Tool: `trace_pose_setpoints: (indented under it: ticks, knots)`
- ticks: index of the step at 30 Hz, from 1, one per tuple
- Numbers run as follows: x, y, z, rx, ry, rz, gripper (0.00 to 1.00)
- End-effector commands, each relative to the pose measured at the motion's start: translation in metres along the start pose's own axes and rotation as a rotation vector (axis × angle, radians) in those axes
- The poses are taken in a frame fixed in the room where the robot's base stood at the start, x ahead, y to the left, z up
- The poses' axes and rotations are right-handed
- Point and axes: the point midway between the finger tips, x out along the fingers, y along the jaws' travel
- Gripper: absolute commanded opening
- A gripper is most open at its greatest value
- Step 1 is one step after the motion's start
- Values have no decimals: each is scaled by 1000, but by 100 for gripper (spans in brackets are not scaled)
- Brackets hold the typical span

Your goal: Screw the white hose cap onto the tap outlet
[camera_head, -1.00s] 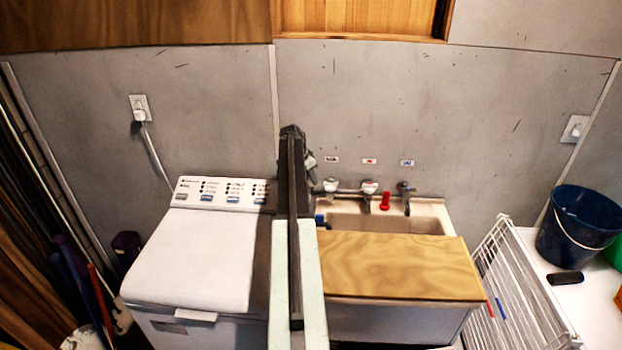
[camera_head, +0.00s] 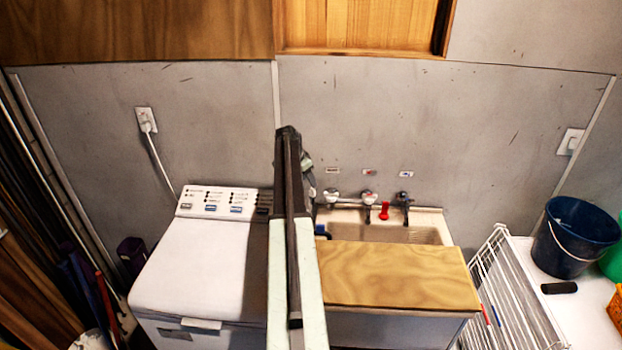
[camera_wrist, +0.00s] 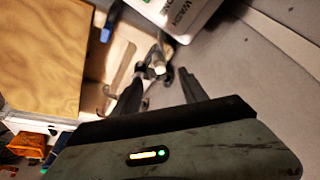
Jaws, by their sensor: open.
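Taps stand along the back of the sink in the head view: a left white-topped tap (camera_head: 332,196), a middle white-topped tap (camera_head: 369,198) and a darker right tap (camera_head: 404,200). A red piece (camera_head: 384,211) is beside the middle tap. In the wrist view a tap with a whitish top (camera_wrist: 157,67) shows just beyond my fingers. My gripper (camera_wrist: 162,92) is open, its dark fingers apart, with nothing clearly held. In the head view my arm hides most of it. I cannot make out the white hose cap with certainty in either view.
A wooden board (camera_head: 400,278) covers the front of the sink (camera_head: 350,217). A white washing machine (camera_head: 195,265) stands to the left. A drying rack (camera_head: 500,290) and a dark blue bucket (camera_head: 575,240) are at right. The grey wall (camera_head: 450,130) is close behind the taps.

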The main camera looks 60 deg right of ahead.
Motion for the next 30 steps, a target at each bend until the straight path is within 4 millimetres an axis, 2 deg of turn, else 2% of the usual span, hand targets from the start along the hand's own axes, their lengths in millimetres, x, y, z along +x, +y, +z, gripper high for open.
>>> trace_pose_setpoints:
  ticks: [1,2,12,25,30]
  knots:
    - [-13,1,-2,0,0,0,50]
    - [-15,1,-2,0,0,0,50]
    - [-12,0,0,1,0,0,50]
    - [21,0,-14,3,0,1,50]
    - [24,0,-17,1,0,0,50]
